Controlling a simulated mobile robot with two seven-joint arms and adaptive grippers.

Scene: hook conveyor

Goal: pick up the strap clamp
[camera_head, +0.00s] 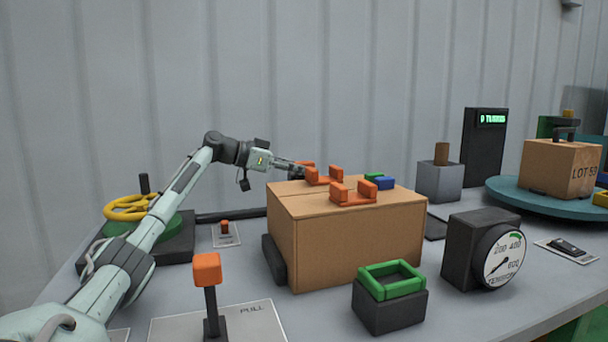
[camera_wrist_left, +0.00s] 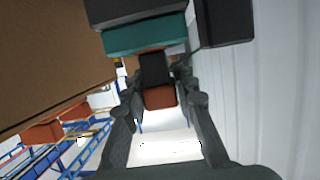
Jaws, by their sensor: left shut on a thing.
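Two orange U-shaped clamps sit on a brown carton (camera_head: 350,245): a far one (camera_head: 323,179) and a near one (camera_head: 354,195). My left gripper (camera_head: 303,166) reaches in from the left at the far clamp's left end. In the left wrist view my left gripper (camera_wrist_left: 157,88) is shut on an orange block (camera_wrist_left: 160,98) with a dark part just beyond it. I take this as the strap clamp; the fingers hide part of it. Other orange pieces (camera_wrist_left: 43,132) show by the carton (camera_wrist_left: 45,60) there. My right gripper is not in view.
Green and blue pieces (camera_head: 384,183) lie on the carton. In front stand an orange-topped lever (camera_head: 207,270), a dark block with a green frame (camera_head: 391,268) and a round gauge (camera_head: 502,254). A turntable (camera_head: 508,190) bears another box (camera_head: 557,167) at right.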

